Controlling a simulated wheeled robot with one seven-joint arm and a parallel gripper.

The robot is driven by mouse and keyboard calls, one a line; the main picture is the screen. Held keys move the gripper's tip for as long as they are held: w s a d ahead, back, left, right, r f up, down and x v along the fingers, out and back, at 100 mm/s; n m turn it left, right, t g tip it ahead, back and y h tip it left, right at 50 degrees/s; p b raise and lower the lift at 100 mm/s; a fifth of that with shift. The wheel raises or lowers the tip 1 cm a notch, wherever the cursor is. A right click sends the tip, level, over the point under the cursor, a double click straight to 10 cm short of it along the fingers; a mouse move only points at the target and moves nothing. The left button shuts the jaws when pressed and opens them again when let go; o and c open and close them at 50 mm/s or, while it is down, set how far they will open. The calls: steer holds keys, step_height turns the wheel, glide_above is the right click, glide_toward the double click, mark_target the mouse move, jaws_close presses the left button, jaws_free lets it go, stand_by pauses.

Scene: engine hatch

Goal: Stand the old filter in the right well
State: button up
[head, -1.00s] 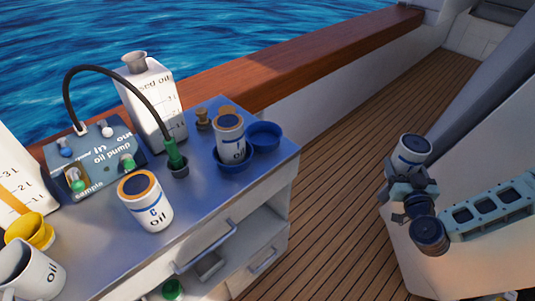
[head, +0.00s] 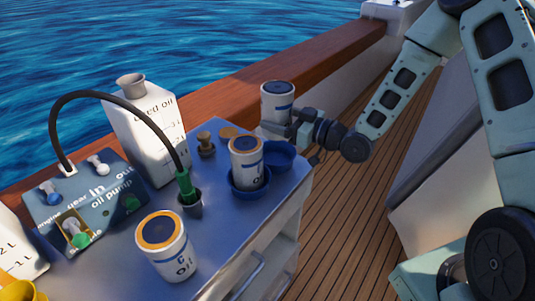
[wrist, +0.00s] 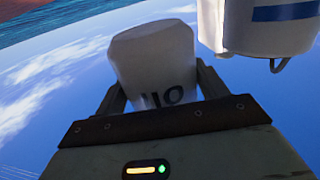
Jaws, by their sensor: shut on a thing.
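My gripper (head: 280,127) is shut on a white filter (head: 277,100) with a dark top and a blue band, which I take for the old filter. It is roughly upright, held in the air near the far right end of the bench. In the wrist view the filter (wrist: 155,60) sits between the two fingers, with part of its lettering showing. The right well (head: 279,156), a round blue cup, looks empty and lies nearer the camera than the held filter. The left well (head: 248,187) holds another white filter (head: 246,163) with a brownish ring on top.
An orange-ringed oil filter (head: 166,245) stands on the bench (head: 225,225). A used-oil jug (head: 145,135), a small knob (head: 205,143), and an oil pump (head: 85,200) with a black hose stand behind and left. A wooden rail (head: 260,75) runs behind.

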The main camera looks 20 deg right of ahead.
step_height(320, 180, down, 9)
steer(key=shift+f, duration=0.2)
stand_by(0.3)
steer(key=shift+f, duration=0.15)
steer(key=o, duration=1.4)
